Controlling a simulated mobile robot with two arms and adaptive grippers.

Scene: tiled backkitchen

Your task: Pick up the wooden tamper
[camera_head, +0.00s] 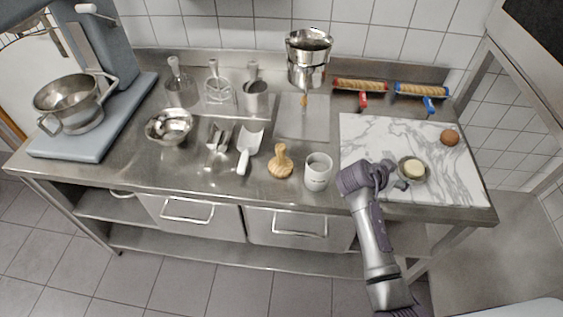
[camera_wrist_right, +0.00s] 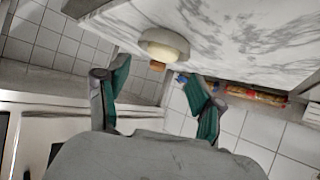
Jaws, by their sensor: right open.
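The wooden tamper (camera_head: 281,161) stands upright near the front edge of the steel table, left of a white mug (camera_head: 318,171). It has a round base and a narrower knobbed handle. My right gripper (camera_head: 393,176) is over the front of the marble slab, right of the mug and well apart from the tamper. In the right wrist view the gripper (camera_wrist_right: 160,88) is open, with nothing between its green-padded fingers. A small bowl with a pale filling (camera_head: 412,170) is just beyond the fingertips; it also shows in the wrist view (camera_wrist_right: 164,45). My left gripper is out of view.
A white-handled scoop (camera_head: 250,150) lies left of the tamper, with a metal bowl (camera_head: 170,126) further left. The marble slab (camera_head: 375,135) holds a brown ball (camera_head: 450,137). Rolling pins (camera_head: 360,86) and a metal dispenser (camera_head: 308,60) are at the back. A mixer (camera_head: 88,80) stands far left.

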